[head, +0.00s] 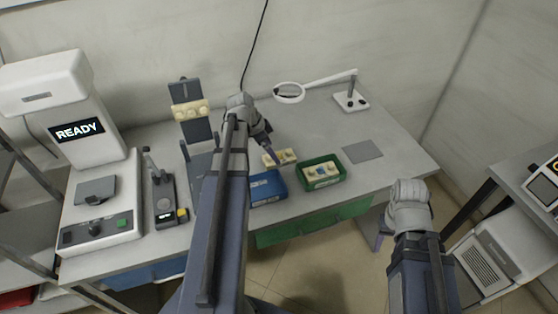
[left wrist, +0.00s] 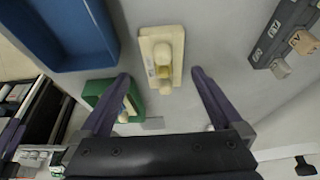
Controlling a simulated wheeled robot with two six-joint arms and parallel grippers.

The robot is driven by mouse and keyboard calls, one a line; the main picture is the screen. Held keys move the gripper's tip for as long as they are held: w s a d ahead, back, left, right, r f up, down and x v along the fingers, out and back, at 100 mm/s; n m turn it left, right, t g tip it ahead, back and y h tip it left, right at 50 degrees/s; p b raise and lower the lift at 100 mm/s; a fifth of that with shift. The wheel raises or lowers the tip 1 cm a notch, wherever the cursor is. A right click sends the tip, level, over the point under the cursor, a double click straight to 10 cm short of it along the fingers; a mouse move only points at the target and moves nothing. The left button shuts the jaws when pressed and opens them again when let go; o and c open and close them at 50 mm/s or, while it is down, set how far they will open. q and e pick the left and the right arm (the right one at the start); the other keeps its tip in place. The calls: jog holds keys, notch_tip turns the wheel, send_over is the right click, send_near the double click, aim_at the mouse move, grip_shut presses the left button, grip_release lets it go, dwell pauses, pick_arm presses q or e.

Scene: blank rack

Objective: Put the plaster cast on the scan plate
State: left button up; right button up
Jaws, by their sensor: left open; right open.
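A cream plaster cast (head: 279,157) with rounded bumps lies on the bench behind the blue tray. In the left wrist view the cast (left wrist: 163,55) shows ahead of and between my open fingers, not gripped. My left gripper (head: 273,158) is beside it in the head view, open; its fingers also show in the left wrist view (left wrist: 161,75). My right gripper (head: 380,238) is open and empty off the bench's front right edge. The scan plate (head: 96,190) is a bare grey square on the white scanner at the left, whose screen reads READY.
A blue tray (head: 267,188) and a green tray (head: 336,179) holding another cast (head: 322,172) stand at the front. A dark stand (head: 184,92) bears a cream piece. A small dark device (head: 164,196) stands beside the scanner. A grey mat (head: 362,150) and magnifier lamp (head: 290,92) are right.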

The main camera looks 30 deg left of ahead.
pick_arm(q)
jog(key=b+x, duration=0.4)
jog(key=x, duration=0.1)
jog(key=shift+w+a, duration=0.2)
jog(key=shift+a, duration=0.05)
jog(key=shift+r, duration=0.1)
grip_shut()
dwell(0.5)
jog(key=shift+r, duration=0.15)
notch_tip(320, 180, up, 10)
jog(key=p, duration=1)
